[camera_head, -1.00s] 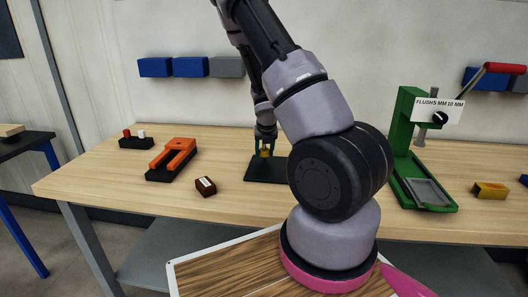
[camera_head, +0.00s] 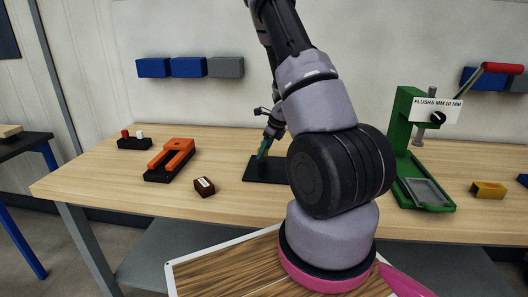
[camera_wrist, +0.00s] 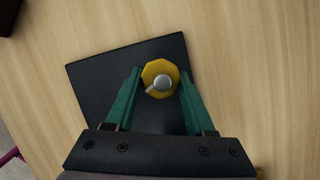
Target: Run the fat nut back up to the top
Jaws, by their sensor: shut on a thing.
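The fat nut (camera_wrist: 154,68) is yellow and many-sided, around a grey metal stud (camera_wrist: 162,86) seen end-on in the wrist view. The stud rises from a black base plate (camera_wrist: 95,73), which also shows on the bench in the head view (camera_head: 262,171). My gripper (camera_wrist: 160,80) has its two green fingers on opposite sides of the nut and is shut on it. In the head view my gripper (camera_head: 264,150) is small, and the nut cannot be made out there. How high the nut sits on the stud cannot be told.
On the wooden bench (camera_head: 235,207) stand an orange fork-shaped fixture (camera_head: 172,155), a small brown block (camera_head: 204,187) and a green press (camera_head: 405,145). A yellow block (camera_head: 488,190) lies at the right. Bare wood surrounds the black plate.

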